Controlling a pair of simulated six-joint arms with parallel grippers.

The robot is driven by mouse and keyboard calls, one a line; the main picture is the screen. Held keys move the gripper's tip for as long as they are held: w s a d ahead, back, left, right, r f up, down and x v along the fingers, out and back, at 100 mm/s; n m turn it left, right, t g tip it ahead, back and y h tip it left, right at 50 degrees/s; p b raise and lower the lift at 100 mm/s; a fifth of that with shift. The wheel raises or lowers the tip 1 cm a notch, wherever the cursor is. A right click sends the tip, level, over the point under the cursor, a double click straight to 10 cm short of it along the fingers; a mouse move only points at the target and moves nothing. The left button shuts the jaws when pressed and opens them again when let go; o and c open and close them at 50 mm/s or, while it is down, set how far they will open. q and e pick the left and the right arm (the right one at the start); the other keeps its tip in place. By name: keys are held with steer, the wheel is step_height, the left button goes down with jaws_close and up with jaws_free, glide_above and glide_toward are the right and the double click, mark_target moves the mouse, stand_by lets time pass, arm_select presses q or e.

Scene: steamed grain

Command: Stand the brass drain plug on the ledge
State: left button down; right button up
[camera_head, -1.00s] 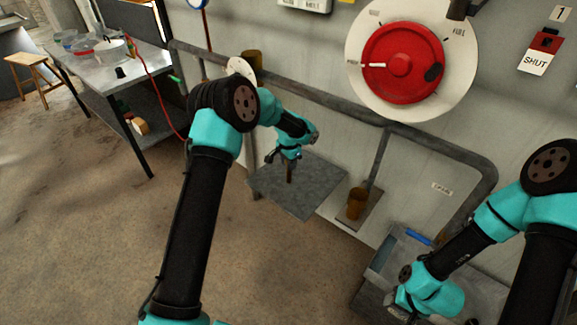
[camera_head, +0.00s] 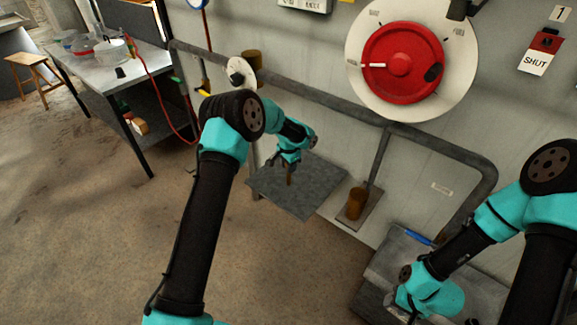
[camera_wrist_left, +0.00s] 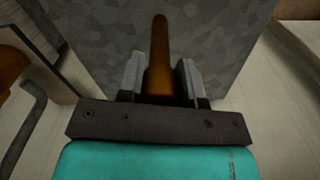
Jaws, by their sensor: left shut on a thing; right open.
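The brass drain plug (camera_head: 289,176) is a slim brown-gold rod held roughly upright in my left gripper (camera_head: 287,162). In the left wrist view the plug (camera_wrist_left: 159,50) sits between the two grey fingers of the left gripper (camera_wrist_left: 160,78), which are shut on it. The grey mottled ledge (camera_head: 300,197) lies under the plug in the head view and fills the middle of the wrist view behind it. I cannot tell whether the plug's lower end touches the ledge. My right gripper (camera_head: 402,305) is open at the lower right, partly hidden by its own wrist.
A rusty brown cup (camera_head: 356,203) stands on a small plate right of the ledge. A grey pipe rail (camera_head: 330,104) runs along the wall above. A grey tray with a blue-handled thing (camera_head: 418,236) lies near my right arm. A steel table (camera_head: 122,72) stands at left.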

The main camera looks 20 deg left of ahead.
arm_select(q)
steer(key=c, duration=0.8)
jaws_free()
steer(key=shift+f, duration=0.1)
step_height(320, 180, up, 12)
steer(key=shift+r, duration=0.15)
stand_by(0.4)
